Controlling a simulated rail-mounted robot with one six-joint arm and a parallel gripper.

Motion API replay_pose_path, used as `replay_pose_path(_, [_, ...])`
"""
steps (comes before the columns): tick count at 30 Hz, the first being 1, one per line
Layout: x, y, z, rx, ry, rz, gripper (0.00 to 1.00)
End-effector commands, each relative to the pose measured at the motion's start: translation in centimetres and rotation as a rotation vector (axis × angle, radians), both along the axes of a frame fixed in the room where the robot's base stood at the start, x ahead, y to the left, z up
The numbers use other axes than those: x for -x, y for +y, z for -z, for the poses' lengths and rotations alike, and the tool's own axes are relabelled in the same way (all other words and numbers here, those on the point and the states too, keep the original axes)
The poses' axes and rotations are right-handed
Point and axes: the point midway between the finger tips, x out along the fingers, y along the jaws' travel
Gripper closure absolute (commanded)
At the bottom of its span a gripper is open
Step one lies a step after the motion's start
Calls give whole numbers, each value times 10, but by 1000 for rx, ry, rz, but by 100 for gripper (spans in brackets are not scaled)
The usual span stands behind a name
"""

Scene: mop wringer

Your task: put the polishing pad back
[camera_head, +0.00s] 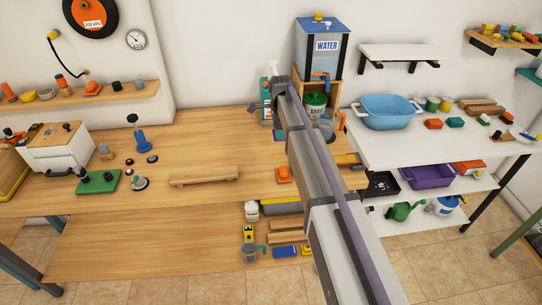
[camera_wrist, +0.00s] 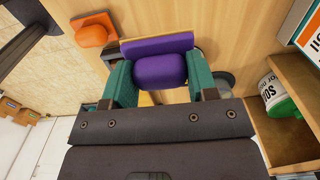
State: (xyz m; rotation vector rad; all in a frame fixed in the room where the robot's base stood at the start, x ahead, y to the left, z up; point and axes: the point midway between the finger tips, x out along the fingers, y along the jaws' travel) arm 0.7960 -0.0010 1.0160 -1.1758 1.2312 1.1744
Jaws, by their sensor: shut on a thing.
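My gripper (camera_wrist: 161,80) has teal fingers shut on the grip block of a purple pad (camera_wrist: 158,45), seen in the wrist view. The pad's flat plate faces away from the camera over the wooden worktop. I cannot tell whether it touches the wood. An orange pad (camera_wrist: 93,29) with a similar block lies to the left of it, apart; in the head view this orange pad (camera_head: 284,175) is left of my arm. In the head view the gripper is mostly hidden by my arm, with a little purple showing near the spray bottle.
A spray bottle (camera_head: 266,102) and a green-lidded tub (camera_head: 316,101) stand at the back near my arm. The tub (camera_wrist: 275,95) sits in a wooden holder (camera_wrist: 290,142) right of the gripper. A wooden rack (camera_head: 204,176) lies left; worktop between is clear.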

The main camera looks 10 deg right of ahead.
Motion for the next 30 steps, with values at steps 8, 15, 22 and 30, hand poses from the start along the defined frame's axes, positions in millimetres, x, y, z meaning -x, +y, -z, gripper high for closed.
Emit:
replay_pose_path(8, [0, 0, 66, 0, 0, 0, 74])
replay_pose_path(15, [0, 0, 84, 0, 0, 1, 74])
replay_pose_path(22, [0, 0, 98, 0, 0, 1, 73])
replay_pose_path(30, [0, 0, 102, 0, 0, 1, 46])
